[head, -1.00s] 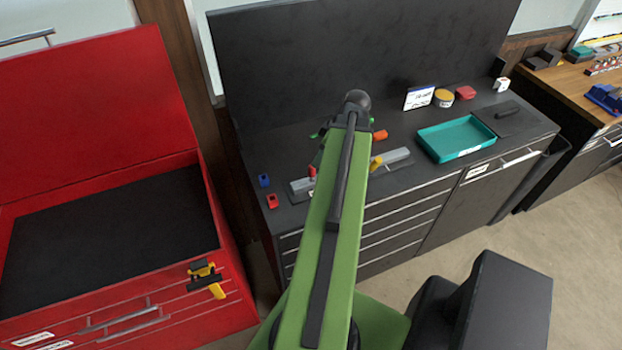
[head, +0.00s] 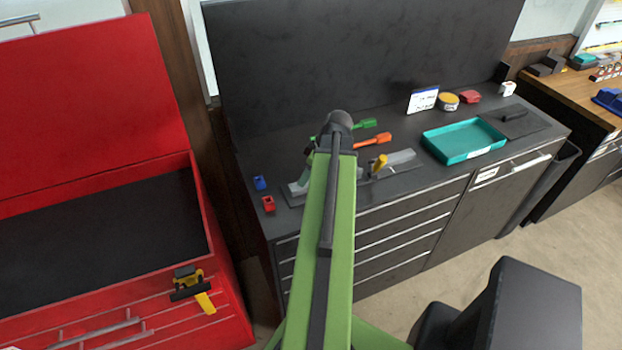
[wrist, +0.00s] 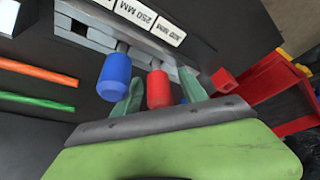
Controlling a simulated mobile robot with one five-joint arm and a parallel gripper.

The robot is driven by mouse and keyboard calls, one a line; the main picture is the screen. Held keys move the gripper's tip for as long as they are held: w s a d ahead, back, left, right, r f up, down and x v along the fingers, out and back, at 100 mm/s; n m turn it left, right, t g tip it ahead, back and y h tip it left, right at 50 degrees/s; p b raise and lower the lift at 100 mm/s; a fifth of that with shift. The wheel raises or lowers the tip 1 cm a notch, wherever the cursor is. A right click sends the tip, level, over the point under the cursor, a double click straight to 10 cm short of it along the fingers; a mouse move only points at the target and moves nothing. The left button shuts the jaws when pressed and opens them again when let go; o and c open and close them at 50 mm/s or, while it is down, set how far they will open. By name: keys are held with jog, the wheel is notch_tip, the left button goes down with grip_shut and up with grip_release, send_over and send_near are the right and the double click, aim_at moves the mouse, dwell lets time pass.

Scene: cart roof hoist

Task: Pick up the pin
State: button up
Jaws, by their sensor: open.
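A red pin (wrist: 159,88) and a blue pin (wrist: 114,76) stand at a grey metal fixture (wrist: 93,38) in the wrist view. My gripper (wrist: 161,77) is open, with one pale green finger on each side of the red pin. The left finger is between the two pins. I cannot tell whether either finger touches a pin. In the head view a yellow pin (head: 380,161) stands at the grey fixture (head: 400,158) on the bench. My arm hides the red and blue pins and most of my gripper there.
Orange (head: 373,140) and green (head: 364,124) handled tools lie behind the fixture. A teal tray (head: 463,157) is to the right. Small blue (head: 259,183) and red (head: 268,204) blocks are at the bench's left end. An open red tool chest (head: 225,290) stands left.

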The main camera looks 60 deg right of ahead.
jog(key=shift+r, duration=0.1)
grip_shut()
dwell(1.2)
